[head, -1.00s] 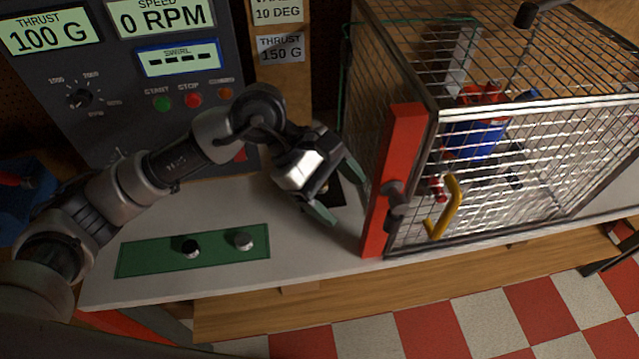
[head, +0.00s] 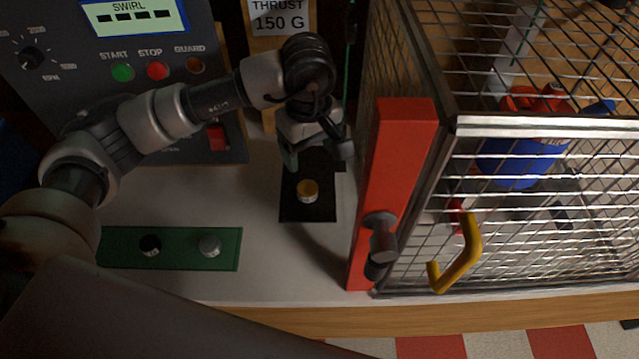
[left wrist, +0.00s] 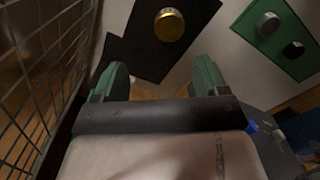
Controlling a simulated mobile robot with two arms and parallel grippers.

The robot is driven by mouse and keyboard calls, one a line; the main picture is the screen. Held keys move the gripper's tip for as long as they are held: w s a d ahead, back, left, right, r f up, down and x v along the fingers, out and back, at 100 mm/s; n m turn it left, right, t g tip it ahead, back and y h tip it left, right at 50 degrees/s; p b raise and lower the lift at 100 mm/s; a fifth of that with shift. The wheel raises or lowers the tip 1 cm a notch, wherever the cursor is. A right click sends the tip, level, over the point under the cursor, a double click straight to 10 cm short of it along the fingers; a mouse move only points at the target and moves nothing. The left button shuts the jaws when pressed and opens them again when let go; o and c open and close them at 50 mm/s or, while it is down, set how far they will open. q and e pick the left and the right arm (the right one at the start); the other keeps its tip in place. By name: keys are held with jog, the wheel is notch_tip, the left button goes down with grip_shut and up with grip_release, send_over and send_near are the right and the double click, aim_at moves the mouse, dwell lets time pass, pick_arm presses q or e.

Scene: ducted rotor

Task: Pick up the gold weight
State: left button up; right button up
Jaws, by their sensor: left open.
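The gold weight (head: 307,190) is a small gold-topped cylinder standing upright on a black pad (head: 300,212) on the white bench. It also shows at the top of the left wrist view (left wrist: 169,24), beyond the fingertips. My left gripper (head: 318,158) is open and empty, just behind the weight in the head view and apart from it. Its two green fingers (left wrist: 157,82) are spread in the left wrist view, with nothing between them. My right gripper is not visible.
A wire cage (head: 560,215) with a red post (head: 395,170) and yellow handle (head: 462,255) stands close on the right. A green strip (head: 190,262) holds a black knob (head: 150,246) and a silver one (head: 210,246). A control panel (head: 170,95) stands behind.

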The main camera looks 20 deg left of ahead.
aim_at(308, 188)
pick_arm(q)
jog(key=f, duration=0.1)
jog(key=s+f, duration=0.1)
jog(key=shift+s+a+f+p, duration=0.3)
jog(key=shift+a+f, duration=0.05)
jog(key=shift+a, duration=0.05)
jog(key=shift+d+f, duration=0.1)
jog(key=shift+f, duration=0.2)
jog(key=f+p, duration=0.1)
jog(key=f, duration=0.1)
jog(key=f+p, duration=0.1)
jog(key=f, duration=0.1)
jog(key=shift+s+d+f+p, duration=0.15)
jog(key=shift+d+f+p, duration=0.05)
jog(key=shift+p, duration=0.15)
jog(key=shift+f, duration=0.3)
jog(key=shift+c, duration=0.7)
jog(key=c, duration=0.9)
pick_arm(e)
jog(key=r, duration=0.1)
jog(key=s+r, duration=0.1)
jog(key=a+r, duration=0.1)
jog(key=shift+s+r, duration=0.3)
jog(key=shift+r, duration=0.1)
